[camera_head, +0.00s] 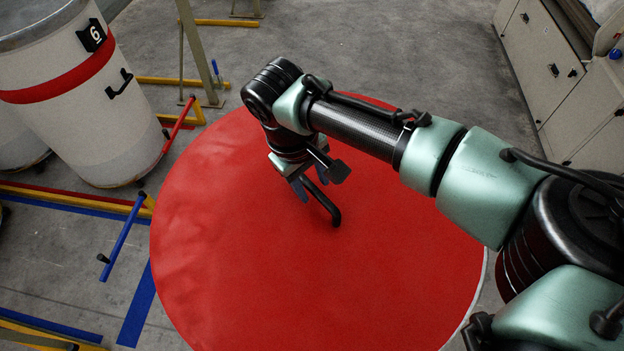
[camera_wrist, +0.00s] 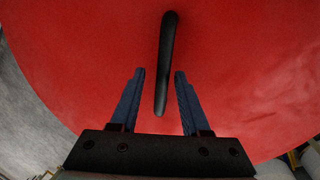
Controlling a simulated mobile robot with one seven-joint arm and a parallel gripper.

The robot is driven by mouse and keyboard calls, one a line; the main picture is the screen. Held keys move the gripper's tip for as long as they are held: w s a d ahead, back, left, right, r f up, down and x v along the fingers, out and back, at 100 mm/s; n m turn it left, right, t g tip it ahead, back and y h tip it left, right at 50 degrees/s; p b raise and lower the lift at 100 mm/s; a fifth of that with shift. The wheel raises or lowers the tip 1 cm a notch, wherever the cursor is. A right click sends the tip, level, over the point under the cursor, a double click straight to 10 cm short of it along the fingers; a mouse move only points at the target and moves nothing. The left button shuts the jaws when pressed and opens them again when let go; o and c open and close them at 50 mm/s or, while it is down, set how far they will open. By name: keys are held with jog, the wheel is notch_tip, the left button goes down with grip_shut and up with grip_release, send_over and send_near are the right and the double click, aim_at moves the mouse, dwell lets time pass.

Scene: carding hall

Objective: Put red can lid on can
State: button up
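The red can lid (camera_head: 240,270) is a large round disc in the middle of the head view. It fills most of the wrist view (camera_wrist: 80,70). A black bar handle (camera_head: 323,204) stands at its middle. My gripper (camera_head: 303,187) is over the lid at the handle. In the wrist view my gripper (camera_wrist: 158,75) is open, its two blue fingers apart, with the near end of the handle (camera_wrist: 165,60) showing between them. I cannot tell whether the fingers touch the lid. A white can (camera_head: 100,110) with a red band and a number 6 tag stands at upper left.
Another white can (camera_head: 15,140) stands partly out of view at the left edge. Yellow, red and blue floor rails (camera_head: 125,235) lie between the cans and the lid. Beige machine cabinets (camera_head: 560,70) stand at upper right. Grey floor (camera_head: 380,50) is clear behind the lid.

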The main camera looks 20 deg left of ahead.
aim_at(301, 205)
jog(key=b+v, duration=0.3)
jog(key=v, duration=0.9)
jog(key=shift+r+b, duration=0.2)
jog(key=shift+b, duration=0.1)
